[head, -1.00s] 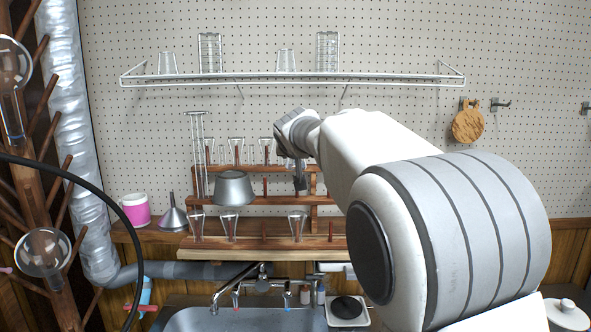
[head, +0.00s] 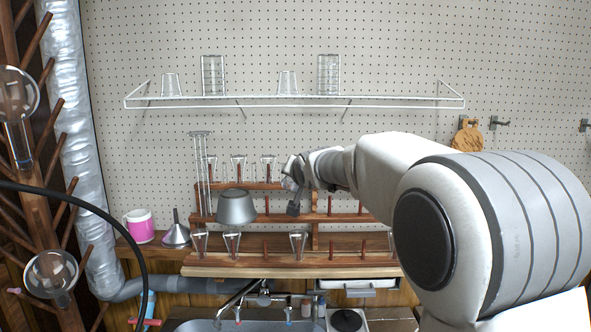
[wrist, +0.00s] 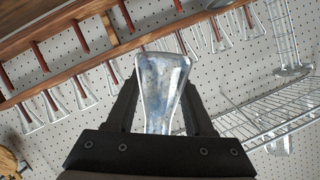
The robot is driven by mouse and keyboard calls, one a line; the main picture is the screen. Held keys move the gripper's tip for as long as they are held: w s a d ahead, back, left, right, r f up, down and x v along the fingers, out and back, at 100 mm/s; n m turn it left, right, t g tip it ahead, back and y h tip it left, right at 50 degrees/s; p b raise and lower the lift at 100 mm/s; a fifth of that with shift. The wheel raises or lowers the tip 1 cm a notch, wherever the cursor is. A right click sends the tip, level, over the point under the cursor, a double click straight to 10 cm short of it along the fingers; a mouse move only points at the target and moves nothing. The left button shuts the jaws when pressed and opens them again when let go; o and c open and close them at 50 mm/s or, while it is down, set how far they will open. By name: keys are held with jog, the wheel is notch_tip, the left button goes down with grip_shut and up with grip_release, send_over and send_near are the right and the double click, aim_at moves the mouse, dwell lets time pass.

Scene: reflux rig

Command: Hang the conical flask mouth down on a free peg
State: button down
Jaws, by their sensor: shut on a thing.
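The conical flask (wrist: 162,88) is clear glass and sits between the two dark fingers of my gripper (wrist: 163,105) in the wrist view. Its wider end points to the top of that picture. In the head view my gripper (head: 292,200) is in front of the wooden peg rack (head: 290,262), and the held flask is hard to make out there. Bare pegs show in the middle row (head: 267,204) and in the bottom row (head: 266,247) (head: 331,246). Other glass flasks hang mouth down in the top row (head: 239,168) and the bottom row (head: 298,243).
A metal beaker (head: 236,207) covers a middle-row place left of my gripper. A tall glass piece (head: 200,175) stands at the rack's left end. A wire shelf (head: 290,103) with glassware hangs above. A pink mug (head: 139,226) and a funnel (head: 176,234) stand left.

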jog(key=shift+a+r+m+y+p, duration=0.15)
jog(key=shift+m+y+p, duration=0.45)
jog(key=shift+p, duration=0.8)
jog(key=shift+d+r+m+y+p, duration=0.1)
jog(key=shift+m+y+p, duration=0.2)
jog(key=shift+m+p, duration=0.8)
